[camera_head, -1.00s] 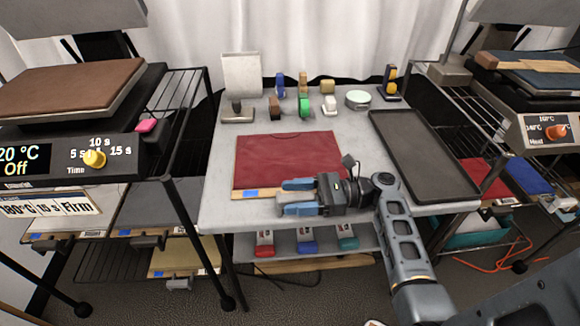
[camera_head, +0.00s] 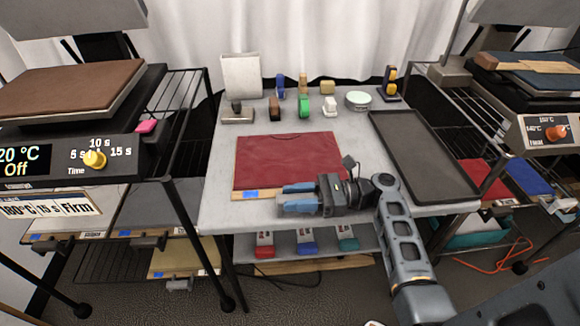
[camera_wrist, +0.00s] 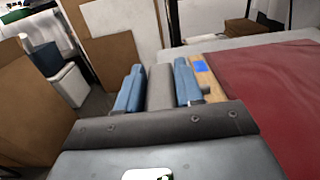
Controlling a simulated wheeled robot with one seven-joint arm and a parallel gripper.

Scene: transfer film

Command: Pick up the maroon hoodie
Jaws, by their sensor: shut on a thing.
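The maroon hoodie (camera_head: 290,160) lies flat on a thin wooden board (camera_head: 236,194) on the grey table (camera_head: 215,213). Blue tape (camera_head: 251,195) marks the board's front edge. My gripper (camera_head: 284,197) reaches in from the right at that edge, its blue fingers pointing left. In the wrist view my gripper (camera_wrist: 159,74) is shut on a grey bar-like piece (camera_wrist: 160,88), which looks like the board's handle. The maroon cloth (camera_wrist: 265,85) is right of the fingers there, not between them. How the grey piece joins the board is hidden.
A dark tray (camera_head: 425,150) lies at the table's right. Stamps and small tools (camera_head: 304,106) stand along the back. A heat press (camera_head: 70,95) stands left and another (camera_head: 545,80) right. Bare table shows left of the board.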

